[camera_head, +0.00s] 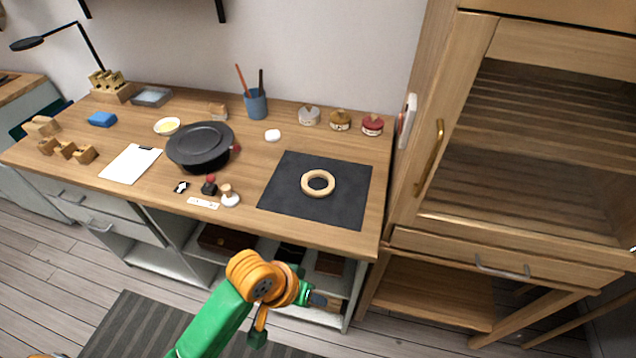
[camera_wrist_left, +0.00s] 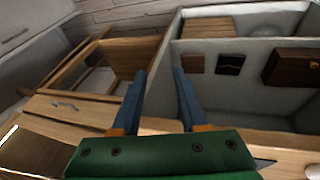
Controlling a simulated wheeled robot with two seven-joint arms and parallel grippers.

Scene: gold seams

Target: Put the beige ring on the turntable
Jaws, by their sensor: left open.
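The beige ring (camera_head: 306,184) lies flat on a dark square mat (camera_head: 345,209) at the right of the worktop. The turntable (camera_head: 198,140), a black round disc on a base, stands left of the mat, and its top looks empty. My left gripper (camera_head: 332,303) is in front of the worktop's front edge, below and apart from the ring. In the left wrist view the same gripper (camera_wrist_left: 160,78) is open, with nothing between its two blue fingers. Neither ring nor turntable shows there. My right gripper is not in view.
Several small items, including a stamp-like knob (camera_head: 229,196) and a white label strip (camera_head: 203,202), lie between turntable and mat. A blue cup (camera_head: 256,106) with sticks and several lidded pots (camera_head: 340,121) stand at the back. A tall wooden cabinet (camera_head: 470,215) borders the right.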

